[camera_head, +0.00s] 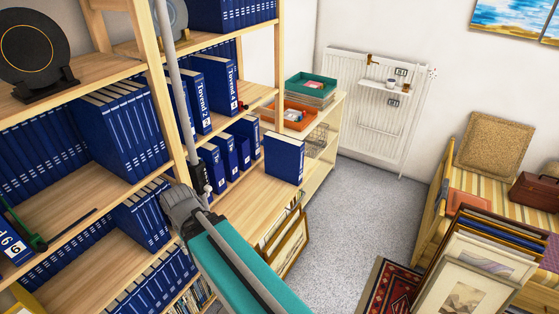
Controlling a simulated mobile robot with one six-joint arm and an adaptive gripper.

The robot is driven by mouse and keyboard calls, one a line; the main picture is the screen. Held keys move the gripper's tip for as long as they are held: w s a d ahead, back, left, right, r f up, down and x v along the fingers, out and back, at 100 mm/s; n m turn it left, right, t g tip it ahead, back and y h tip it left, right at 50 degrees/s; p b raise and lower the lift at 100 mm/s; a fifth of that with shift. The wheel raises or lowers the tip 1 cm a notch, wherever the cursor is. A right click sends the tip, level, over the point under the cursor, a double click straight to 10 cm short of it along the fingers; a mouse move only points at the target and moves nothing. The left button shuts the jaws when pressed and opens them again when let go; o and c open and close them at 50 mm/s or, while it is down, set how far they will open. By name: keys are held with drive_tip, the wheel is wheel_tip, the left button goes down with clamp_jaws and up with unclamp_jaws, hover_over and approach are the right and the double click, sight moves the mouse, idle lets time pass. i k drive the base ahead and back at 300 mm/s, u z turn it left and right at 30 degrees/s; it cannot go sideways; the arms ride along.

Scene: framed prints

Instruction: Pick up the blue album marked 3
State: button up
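Blue albums stand in rows on the wooden shelf unit at the left. Two on an upper shelf show their spines: one marked 2 (203,105) and one marked 4 (228,85). Smaller-looking blue albums (227,150) stand on the shelf below, with labels too small to read. One blue album (285,160) stands apart at the right end of that shelf, with no number that I can read. I cannot make out a 3 on any album. My arm, teal and grey, crosses the lower middle and hides part of the shelves. My gripper's fingers do not show.
A low shelf holds a green tray (310,86) and an orange tray (290,112). A white radiator (345,65) is on the far wall. Framed prints (480,275) stack at lower right, near a striped bench (520,185). Grey floor (350,220) between is clear.

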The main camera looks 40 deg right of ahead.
sight(284, 155)
drive_tip(key=u, duration=0.3)
drive_tip(key=k, duration=0.65)
drive_tip(key=z, duration=1)
drive_tip(key=i, duration=1)
